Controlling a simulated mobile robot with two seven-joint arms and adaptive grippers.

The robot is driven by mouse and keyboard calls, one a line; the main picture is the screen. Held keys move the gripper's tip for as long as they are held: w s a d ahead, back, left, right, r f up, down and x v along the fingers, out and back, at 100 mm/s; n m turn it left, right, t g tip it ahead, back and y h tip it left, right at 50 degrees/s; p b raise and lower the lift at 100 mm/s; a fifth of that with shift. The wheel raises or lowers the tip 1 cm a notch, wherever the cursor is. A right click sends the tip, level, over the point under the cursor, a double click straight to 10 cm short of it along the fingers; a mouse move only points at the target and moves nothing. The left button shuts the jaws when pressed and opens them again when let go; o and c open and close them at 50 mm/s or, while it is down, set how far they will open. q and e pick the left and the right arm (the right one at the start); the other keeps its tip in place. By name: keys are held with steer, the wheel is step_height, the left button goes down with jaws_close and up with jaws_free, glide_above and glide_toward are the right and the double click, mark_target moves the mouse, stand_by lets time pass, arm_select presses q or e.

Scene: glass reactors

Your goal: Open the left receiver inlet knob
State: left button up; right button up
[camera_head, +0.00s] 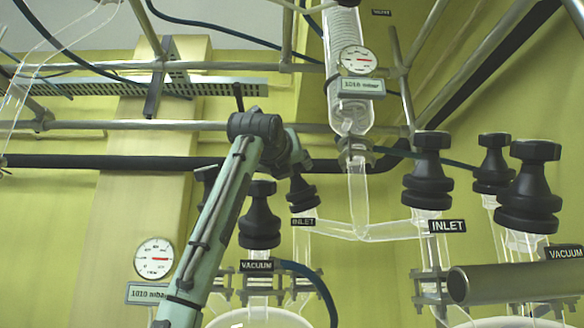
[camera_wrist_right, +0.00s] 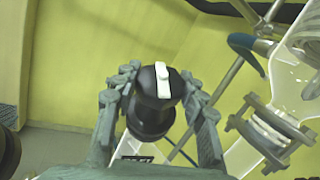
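The left receiver's inlet knob (camera_head: 301,190) is black and stepped, above a small INLET label in the head view. My right gripper (camera_head: 292,158) is at its top, partly hidden behind its own wrist. In the right wrist view, the black knob (camera_wrist_right: 152,105) has a white bar across its top and stands between the two fingers of my right gripper (camera_wrist_right: 159,80). The fingers lie close on both sides; whether they press on it is unclear. Part of a label shows below it. My left gripper is not in view.
A black vacuum knob (camera_head: 260,215) stands close beside my right arm, with another dark knob partly behind the arm. The other receiver's inlet knob (camera_head: 428,170) and vacuum knob (camera_head: 530,185) are to the right. Glass tubing (camera_head: 358,200) and a metal clamp (camera_wrist_right: 268,130) are nearby.

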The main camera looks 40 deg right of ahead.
steer(key=c, duration=0.4)
steer(key=n+t+y, duration=0.1)
steer(key=n+y, duration=0.1)
steer(key=shift+s+r+n+t+y, duration=0.1)
steer(key=shift+s+n+t+y, duration=0.05)
steer(key=shift+n+t+y, duration=0.2)
steer(key=shift+c, duration=0.2)
steer(key=n+y, duration=0.2)
steer(key=n+t+y, duration=0.1)
steer(key=n+y, duration=0.1)
steer(key=y, duration=0.1)
steer(key=shift+d+n+t, duration=0.15)
steer(key=shift+n+t, duration=0.1)
steer(key=n+y, duration=0.3)
steer(key=y, duration=0.1)
steer(key=shift+a, duration=0.2)
steer(key=o, duration=1)
steer(key=shift+h, duration=0.25)
steer(key=shift+o, duration=0.2)
